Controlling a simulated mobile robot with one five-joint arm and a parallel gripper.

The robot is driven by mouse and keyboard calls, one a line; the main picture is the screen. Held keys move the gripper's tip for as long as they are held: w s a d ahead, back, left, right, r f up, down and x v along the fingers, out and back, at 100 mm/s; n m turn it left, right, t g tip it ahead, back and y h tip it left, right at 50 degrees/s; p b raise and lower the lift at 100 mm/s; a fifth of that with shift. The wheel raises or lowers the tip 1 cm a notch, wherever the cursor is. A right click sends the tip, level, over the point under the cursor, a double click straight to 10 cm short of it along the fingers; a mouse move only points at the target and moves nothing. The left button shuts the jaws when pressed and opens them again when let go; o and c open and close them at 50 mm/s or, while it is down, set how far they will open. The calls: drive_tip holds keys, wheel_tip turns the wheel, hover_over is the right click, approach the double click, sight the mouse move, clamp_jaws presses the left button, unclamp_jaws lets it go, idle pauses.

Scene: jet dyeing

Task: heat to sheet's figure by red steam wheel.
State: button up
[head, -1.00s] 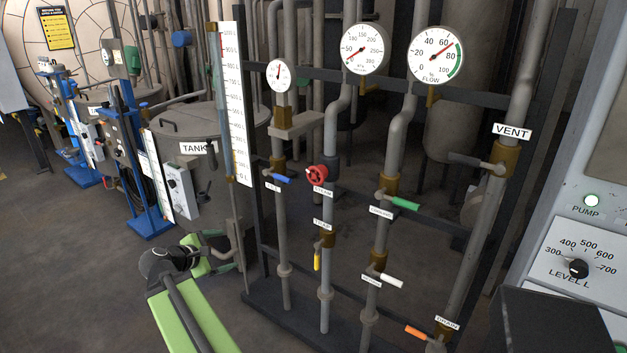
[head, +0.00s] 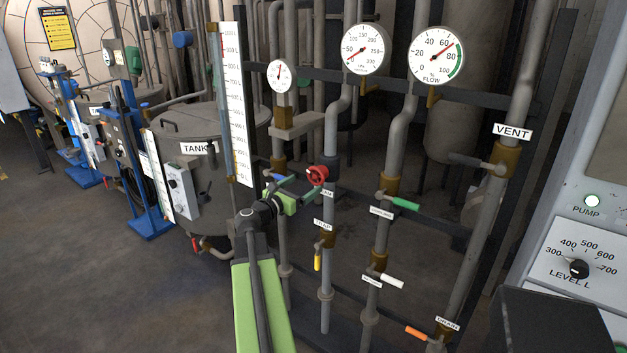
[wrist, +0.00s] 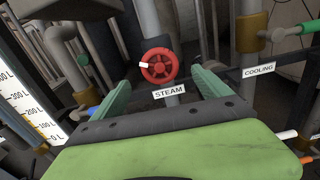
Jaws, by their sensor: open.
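The red steam wheel (head: 318,176) sits on an upright grey pipe, above the STEAM label, which my gripper partly covers in the head view. The wheel also shows in the wrist view (wrist: 159,66), with a white mark on the left of its rim. My gripper (head: 298,191) is open and empty, just short of the wheel and to its left in the head view. In the wrist view its green fingers (wrist: 160,80) stand on either side of the wheel, apart from it. No recipe sheet is readable.
The blue-handled valve (head: 281,178) is close beside my gripper. The green cooling handle (head: 405,203) and yellow trap handle (head: 317,262) are nearby. Gauges (head: 363,49) hang above, and the flow gauge (head: 436,55) points near its green band. A control panel (head: 580,255) stands at right.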

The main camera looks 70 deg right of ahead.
sight(314, 177)
drive_tip(key=x, duration=0.6)
drive_tip(key=shift+d, duration=0.15)
drive_tip(key=c, duration=1.4)
drive_tip(key=shift+o, duration=0.2)
drive_tip(key=m, duration=1.2)
drive_tip(key=shift+m, duration=0.3)
